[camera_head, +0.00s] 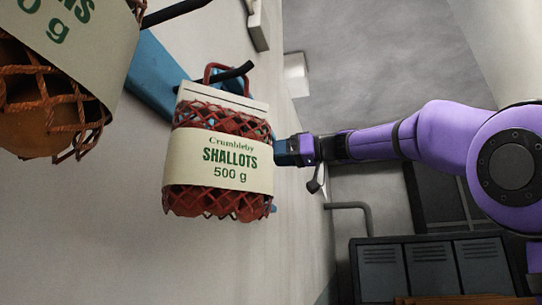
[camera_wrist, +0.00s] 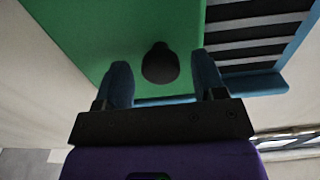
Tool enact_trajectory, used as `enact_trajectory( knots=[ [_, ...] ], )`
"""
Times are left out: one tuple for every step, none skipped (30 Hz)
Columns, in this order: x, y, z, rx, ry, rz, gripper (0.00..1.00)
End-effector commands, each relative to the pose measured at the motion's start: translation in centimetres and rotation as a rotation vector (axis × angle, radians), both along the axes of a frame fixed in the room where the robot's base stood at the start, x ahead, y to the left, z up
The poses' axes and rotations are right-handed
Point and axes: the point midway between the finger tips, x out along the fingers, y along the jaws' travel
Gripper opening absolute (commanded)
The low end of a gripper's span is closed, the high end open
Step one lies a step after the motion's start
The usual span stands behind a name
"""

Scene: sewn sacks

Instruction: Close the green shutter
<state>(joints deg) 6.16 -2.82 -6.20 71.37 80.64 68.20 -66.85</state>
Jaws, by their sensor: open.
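The green shutter (camera_wrist: 75,30) fills the upper left and middle of the wrist view, a flat panel in a blue frame. A dark round knob (camera_wrist: 160,64) stands on it near its right edge. My gripper (camera_wrist: 163,82) is open, with one blue finger on each side of the knob; I cannot tell whether either touches it. To the right of the shutter, dark slats (camera_wrist: 250,33) show uncovered within the blue frame (camera_wrist: 262,86). In the head view my gripper (camera_head: 285,151) is partly hidden behind a hanging sack, and the shutter is not visible.
A red net sack labelled shallots (camera_head: 217,165) hangs from a dark hook, close in front of my gripper. Another net sack (camera_head: 50,85) hangs at the upper left. Grey lockers (camera_head: 430,267) stand at the lower right. A bent pipe (camera_head: 352,208) runs along the wall.

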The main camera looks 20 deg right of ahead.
Motion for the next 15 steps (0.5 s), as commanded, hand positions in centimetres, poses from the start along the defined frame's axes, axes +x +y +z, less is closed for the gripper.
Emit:
enact_trajectory(
  knots=[
    [0.4,0.5,0.0,0.0,0.0,0.002,0.64],
    [0.6,0.8,0.0,0.0,0.0,0.002,0.64],
    [0.8,1.1,0.0,0.001,0.001,0.001,0.64],
    [0.9,1.2,0.0,0.001,0.001,0.001,0.64],
    [1.0,1.4,0.0,0.001,0.001,0.0,0.64],
    [1.2,1.5,0.0,0.001,0.001,0.0,0.64],
    [1.2,1.6,0.0,0.001,0.001,0.0,0.64],
    [1.3,1.7,0.0,0.001,0.001,0.0,0.64],
    [1.3,1.8,0.0,0.001,0.001,0.0,0.64],
    [1.3,1.8,0.0,0.001,0.001,0.0,0.64],
    [1.3,1.8,0.0,0.001,0.001,0.0,0.64],
    [1.3,1.8,0.0,0.001,0.001,0.0,0.64],
    [1.3,1.8,0.0,0.001,0.001,0.0,0.64],
    [1.3,1.8,0.0,0.001,0.001,0.0,0.64],
    [1.3,1.8,0.0,0.001,0.001,0.0,0.64]
  ],
)
